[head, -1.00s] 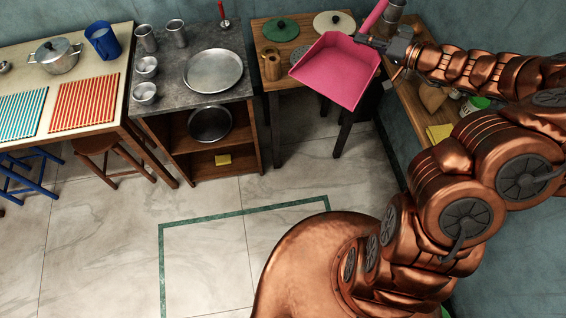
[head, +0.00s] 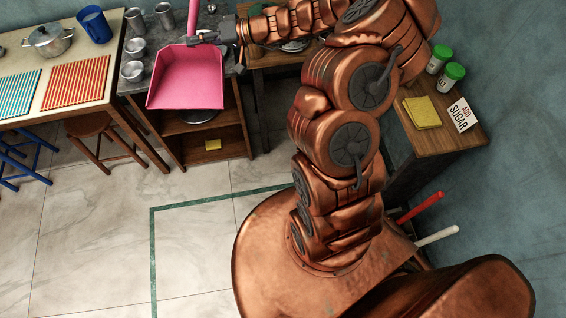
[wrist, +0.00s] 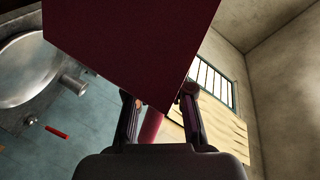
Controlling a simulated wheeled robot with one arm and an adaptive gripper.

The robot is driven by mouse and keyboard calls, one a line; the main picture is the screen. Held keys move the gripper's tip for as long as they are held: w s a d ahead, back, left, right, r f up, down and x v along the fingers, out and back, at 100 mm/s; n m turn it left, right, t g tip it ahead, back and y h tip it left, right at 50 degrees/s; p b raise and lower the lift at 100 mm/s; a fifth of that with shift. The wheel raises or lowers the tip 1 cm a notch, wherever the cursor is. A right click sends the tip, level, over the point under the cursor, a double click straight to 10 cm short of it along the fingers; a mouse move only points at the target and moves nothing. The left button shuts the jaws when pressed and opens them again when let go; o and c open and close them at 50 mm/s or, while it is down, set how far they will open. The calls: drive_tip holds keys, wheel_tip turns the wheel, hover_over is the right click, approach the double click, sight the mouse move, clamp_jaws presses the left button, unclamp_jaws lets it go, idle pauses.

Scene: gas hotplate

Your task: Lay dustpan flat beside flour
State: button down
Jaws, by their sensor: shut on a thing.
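My gripper (head: 226,38) is shut on the pink dustpan (head: 187,78) near its handle. The dustpan hangs in the air in front of the grey-topped counter, its wide pan facing the head camera. In the wrist view the dustpan (wrist: 130,50) looks dark red and fills the upper middle; its pink handle (wrist: 152,126) runs between the fingers of my gripper (wrist: 158,98). I cannot identify the flour. Two green-lidded jars (head: 453,74) stand on the wooden table at right, their labels too small to read surely.
The grey-topped counter (head: 138,86) carries metal cups and is partly hidden by the dustpan. The pale table (head: 22,62) at left holds a pot (head: 49,40), a blue jug (head: 94,25) and striped mats. A yellow cloth (head: 422,112) and an "ADD SUGAR" card (head: 462,114) lie at right.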

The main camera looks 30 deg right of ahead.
wheel_tip(320, 180, down, 36)
drive_tip(key=b, duration=4)
drive_tip(key=s+d+f+b, duration=0.1)
drive_tip(key=s+d+f, duration=0.1)
drive_tip(key=d+f, duration=0.7)
drive_tip(key=s+d+f+b, duration=0.1)
drive_tip(key=d+f, duration=0.3)
drive_tip(key=f, duration=0.9)
drive_tip(key=s+d+f+b, duration=0.1)
drive_tip(key=s+d+f, duration=0.1)
drive_tip(key=d+f, duration=0.65)
drive_tip(key=s+f+b, duration=0.1)
drive_tip(key=s+f, duration=0.3)
drive_tip(key=f, duration=0.5)
drive_tip(key=s+d+f, duration=0.1)
drive_tip(key=s+f, duration=0.3)
drive_tip(key=f, duration=0.5)
drive_tip(key=shift+s+f+b, duration=0.15)
drive_tip(key=shift+s+b, duration=0.1)
drive_tip(key=shift+b, duration=0.15)
wheel_tip(320, 180, down, 14)
drive_tip(key=b, duration=0.9)
drive_tip(key=shift+d+b, duration=0.1)
drive_tip(key=shift+b, duration=0.25)
